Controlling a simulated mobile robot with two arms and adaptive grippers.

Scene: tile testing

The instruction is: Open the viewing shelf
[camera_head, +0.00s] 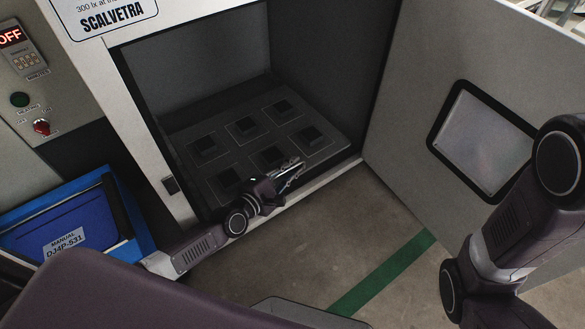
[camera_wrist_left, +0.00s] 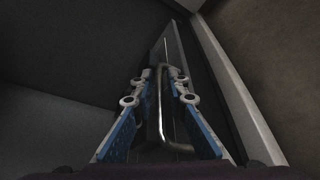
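The viewing shelf (camera_head: 238,150) is a dark grey panel low inside the open cabinet, with several dark square tiles on it. It lies behind the cabinet's front sill. My left gripper (camera_head: 292,174) is at the shelf's front edge. In the left wrist view a shiny metal bar handle (camera_wrist_left: 161,105) stands out from the shelf front. The blue-lined fingers of my left gripper (camera_wrist_left: 160,90) are apart, one on each side of this handle, with visible gaps. My right arm shows at the right of the head view, but its gripper is out of view.
The cabinet door (camera_head: 420,75) with its small window (camera_head: 482,140) stands open at the right. A blue bin (camera_head: 135,215) holding a manual (camera_head: 65,240) is at the left. The floor (camera_head: 330,225) in front of the cabinet is clear, with a green stripe (camera_head: 385,272).

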